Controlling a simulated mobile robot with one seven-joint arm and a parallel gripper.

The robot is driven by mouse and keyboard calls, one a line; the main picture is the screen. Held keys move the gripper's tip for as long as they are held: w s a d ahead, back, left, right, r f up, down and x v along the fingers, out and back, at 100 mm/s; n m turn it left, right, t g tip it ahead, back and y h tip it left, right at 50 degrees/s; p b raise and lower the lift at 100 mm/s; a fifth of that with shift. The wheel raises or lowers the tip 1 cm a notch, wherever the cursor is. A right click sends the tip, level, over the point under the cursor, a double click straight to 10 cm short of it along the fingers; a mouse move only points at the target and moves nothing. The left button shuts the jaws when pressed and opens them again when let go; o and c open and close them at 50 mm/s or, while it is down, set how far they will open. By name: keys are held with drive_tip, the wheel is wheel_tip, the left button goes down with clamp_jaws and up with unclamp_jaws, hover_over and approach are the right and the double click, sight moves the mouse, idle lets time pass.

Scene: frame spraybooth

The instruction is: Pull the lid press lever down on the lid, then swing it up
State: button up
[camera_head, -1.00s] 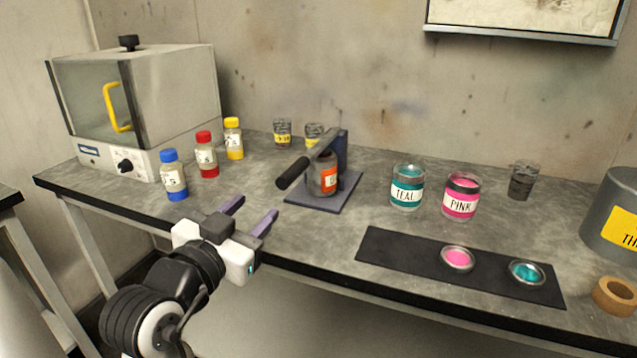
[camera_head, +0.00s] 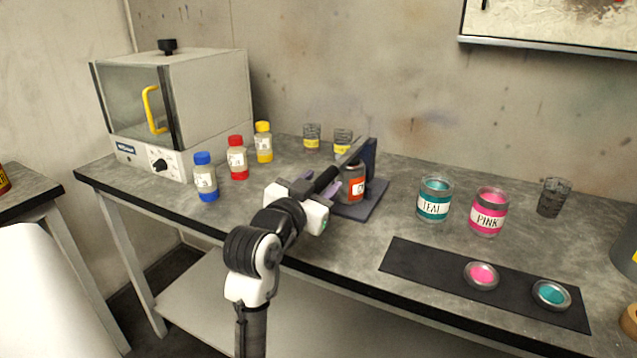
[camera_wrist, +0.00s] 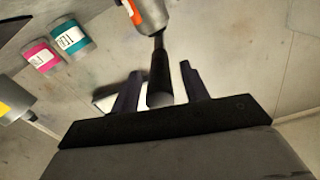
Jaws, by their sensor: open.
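The lid press (camera_head: 370,170) stands on the bench with a dark upright and a flat base. Its lever (camera_head: 328,178) has a black grip and slants down toward my gripper. A jar with an orange label (camera_head: 354,183) stands in the press under the lever. My gripper (camera_head: 318,184) is open at the handle end. In the wrist view the black lever grip (camera_wrist: 160,80) lies between the two open fingers (camera_wrist: 160,85), with visible gaps to both. The jar's lid is hidden behind the lever and gripper.
Blue-, red- and yellow-capped bottles (camera_head: 237,158) stand left of the press, beside a booth box (camera_head: 200,100). Teal (camera_head: 433,200) and pink (camera_head: 488,212) jars stand right. A black mat (camera_head: 430,262) with two lids lies in front of them. Clear cups stand behind.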

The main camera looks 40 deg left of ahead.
clamp_jaws()
idle(0.3)
